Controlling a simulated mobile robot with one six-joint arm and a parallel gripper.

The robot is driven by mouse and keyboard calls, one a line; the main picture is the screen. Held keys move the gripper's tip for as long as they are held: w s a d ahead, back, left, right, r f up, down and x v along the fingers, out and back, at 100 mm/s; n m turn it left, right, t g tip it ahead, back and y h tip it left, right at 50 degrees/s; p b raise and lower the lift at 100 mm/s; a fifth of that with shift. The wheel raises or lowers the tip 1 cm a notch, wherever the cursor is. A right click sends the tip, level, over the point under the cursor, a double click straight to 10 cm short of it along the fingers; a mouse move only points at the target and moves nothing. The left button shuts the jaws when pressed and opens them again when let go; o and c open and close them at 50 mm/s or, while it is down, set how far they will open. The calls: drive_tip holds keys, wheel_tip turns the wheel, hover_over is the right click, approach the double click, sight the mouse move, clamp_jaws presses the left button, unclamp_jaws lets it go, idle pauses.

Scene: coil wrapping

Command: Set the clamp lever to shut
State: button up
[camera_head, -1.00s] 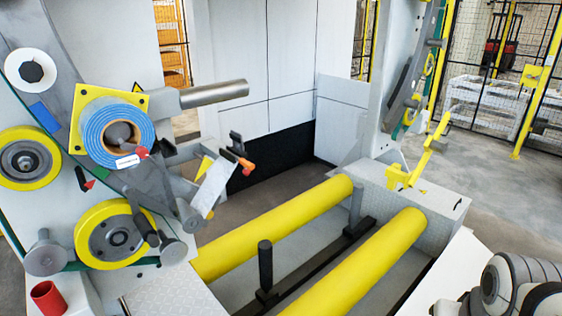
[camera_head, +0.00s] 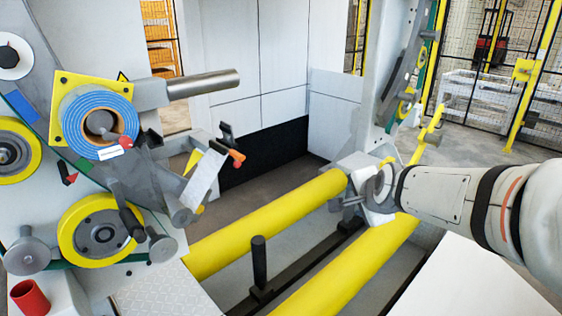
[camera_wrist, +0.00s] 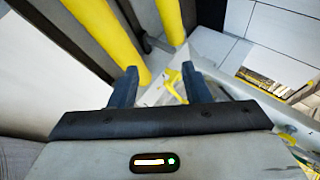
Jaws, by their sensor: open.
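My gripper (camera_head: 352,188) is open and empty above the far right end of the yellow rollers. In the wrist view its two dark fingers (camera_wrist: 160,84) stand apart, with a yellow bracket (camera_wrist: 173,80) seen beyond and between them. Which part is the clamp lever is not certain. A black upright handle (camera_head: 259,261) stands on a dark rail between the rollers. A small orange-tipped handle (camera_head: 236,158) sits above a white flap (camera_head: 204,179) on the left machine. My gripper is apart from both handles. My arm hides most of the yellow bracket in the head view.
Two yellow rollers (camera_head: 270,222) cross the middle. A blue tape roll (camera_head: 98,122) on a yellow plate and a grey bar (camera_head: 203,84) are on the left machine. A red cup (camera_head: 28,297) stands at lower left. Mesh fencing (camera_head: 490,110) is behind at right.

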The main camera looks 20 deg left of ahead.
drive_tip(key=w+a+f+m+t+y+b, duration=0.15)
drive_tip(key=w+a+m, duration=0.25)
drive_tip(key=a, duration=0.5)
drive_tip(key=w+a+m+t+y, duration=0.15)
drive_tip(key=w+a+m, duration=0.25)
drive_tip(key=a, duration=0.6)
drive_tip(key=m+t+y+b, duration=0.15)
drive_tip(key=m+t, duration=0.25)
drive_tip(key=m, duration=0.5)
approach(237, 165)
drive_tip(key=x, duration=0.4)
drive_tip(key=p+x, duration=0.2)
drive_tip(key=x, duration=0.5)
drive_tip(key=shift+w+a+f, duration=0.1)
drive_tip(key=shift+w, duration=0.1)
clamp_jaws()
